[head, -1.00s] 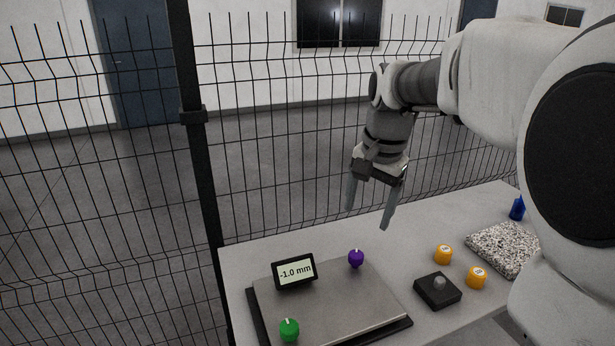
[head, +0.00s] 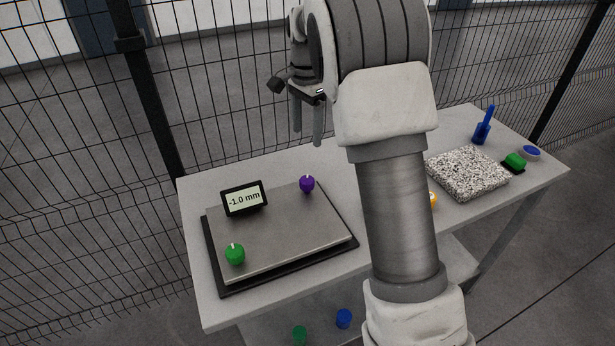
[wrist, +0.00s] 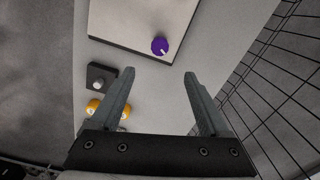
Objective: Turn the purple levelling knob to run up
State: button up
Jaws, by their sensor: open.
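The purple levelling knob (head: 307,184) stands at the back right corner of a grey levelling plate (head: 285,235) on the table. It has a pale pointer mark on top. In the wrist view the purple knob (wrist: 159,46) lies ahead of the fingertips, roughly centred between them. The display (head: 244,198) on the plate reads -1.0 mm. A green knob (head: 235,254) stands at the plate's front left. My gripper (head: 306,140) is open and empty, above the table's back edge, apart from the purple knob. In the wrist view both fingers of my gripper (wrist: 158,85) show spread.
Mesh fencing (head: 220,90) stands behind.

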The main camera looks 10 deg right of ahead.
aim_at(307, 179)
notch_tip(307, 179, down, 16)
jog(key=shift+r, duration=0.2)
grip_shut()
dwell(0.5)
jog(key=shift+n+b, duration=0.55)
jog(key=shift+n, duration=2.35)
